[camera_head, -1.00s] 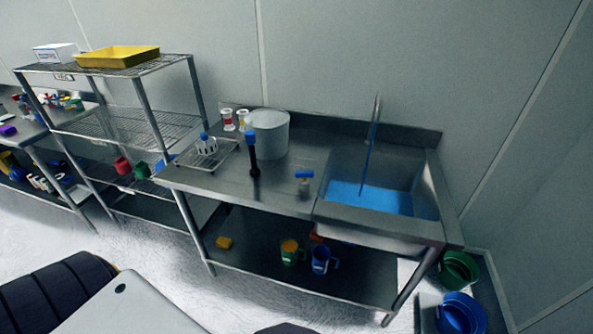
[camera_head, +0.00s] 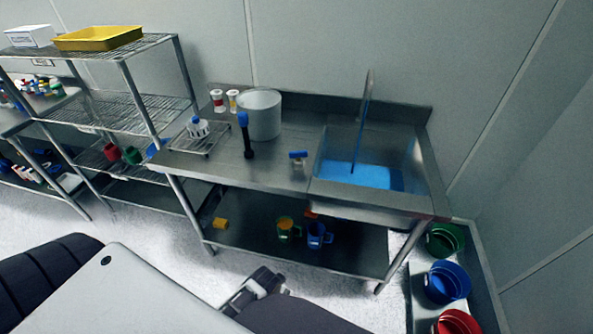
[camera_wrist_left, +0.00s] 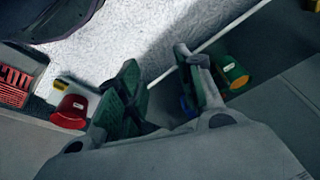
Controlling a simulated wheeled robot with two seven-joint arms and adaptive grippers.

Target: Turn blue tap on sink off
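The tap with a blue handle (camera_head: 298,156) stands on the metal counter just left of the sink (camera_head: 418,190). A tall curved spout (camera_head: 370,85) rises behind the sink, with a blue stream below it and blue water (camera_head: 360,174) in the basin. My left gripper (camera_wrist_left: 165,82) is open and empty in the left wrist view, its fingers apart. It is outside the head view. What looks like my right gripper (camera_head: 252,288) shows at the bottom of the head view, well in front of the bench; its fingers are unclear. Neither gripper touches the tap.
A black upright object with a blue top (camera_head: 245,135), a rack (camera_head: 203,137) and a grey bucket (camera_head: 260,115) stand left of the tap. Mugs (camera_head: 318,235) are on the lower shelf. Green, blue and red containers (camera_head: 447,283) stand right of the bench. Floor in front is partly clear.

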